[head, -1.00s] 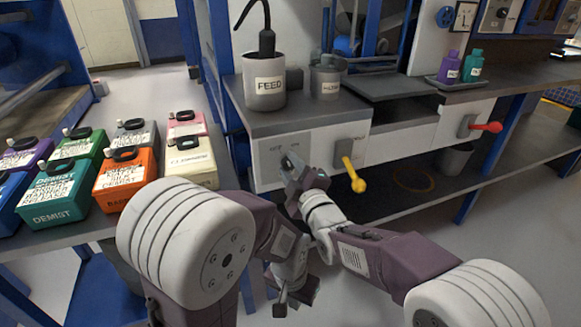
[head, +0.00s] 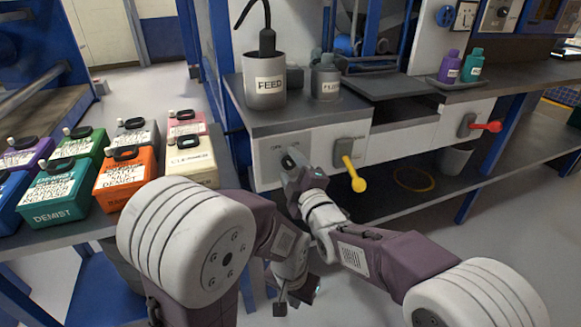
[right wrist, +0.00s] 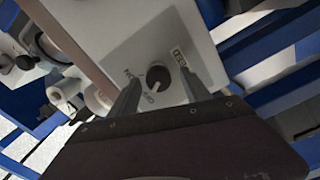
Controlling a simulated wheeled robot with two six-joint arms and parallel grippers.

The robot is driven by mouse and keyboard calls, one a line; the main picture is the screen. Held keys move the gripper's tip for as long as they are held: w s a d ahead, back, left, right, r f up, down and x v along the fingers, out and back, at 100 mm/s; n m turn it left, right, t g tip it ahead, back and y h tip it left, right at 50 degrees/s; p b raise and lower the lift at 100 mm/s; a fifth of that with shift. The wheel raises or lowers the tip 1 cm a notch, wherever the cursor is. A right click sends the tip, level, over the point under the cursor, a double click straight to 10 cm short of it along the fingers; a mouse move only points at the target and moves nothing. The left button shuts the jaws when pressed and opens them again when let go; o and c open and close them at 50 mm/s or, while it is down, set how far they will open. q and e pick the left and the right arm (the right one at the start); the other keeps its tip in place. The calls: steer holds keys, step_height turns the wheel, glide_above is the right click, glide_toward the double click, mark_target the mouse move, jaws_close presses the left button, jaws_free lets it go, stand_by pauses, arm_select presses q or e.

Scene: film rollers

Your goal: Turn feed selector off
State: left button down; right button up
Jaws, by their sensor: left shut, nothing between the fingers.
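The feed selector is a dark round knob (head: 289,161) on the white panel (head: 266,168) at the left of the bench front. In the right wrist view the knob (right wrist: 158,77) has a pale mark at its lower left, close to the OFF lettering. ON and FEED lettering also shows there. My right gripper (head: 290,172) is at the panel, open. Its two fingers (right wrist: 160,92) stand on either side of the knob; I cannot tell whether they touch it. My left gripper (head: 281,300) is shut and empty, low in front of the bench.
A yellow-handled lever (head: 356,181) is just right of the knob. A red-handled one (head: 488,127) is farther right. A FEED cup (head: 265,82) and a grey bottle (head: 325,82) stand above. Several coloured boxes (head: 55,197) fill the left table.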

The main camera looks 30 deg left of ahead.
steer(key=shift+d, duration=0.1)
steer(key=shift+s+d+r, duration=0.1)
steer(key=shift+s+d, duration=0.15)
steer(key=p+v, duration=0.1)
steer(key=v, duration=0.7)
steer(key=shift+s+d+p, duration=0.1)
steer(key=shift+p, duration=0.2)
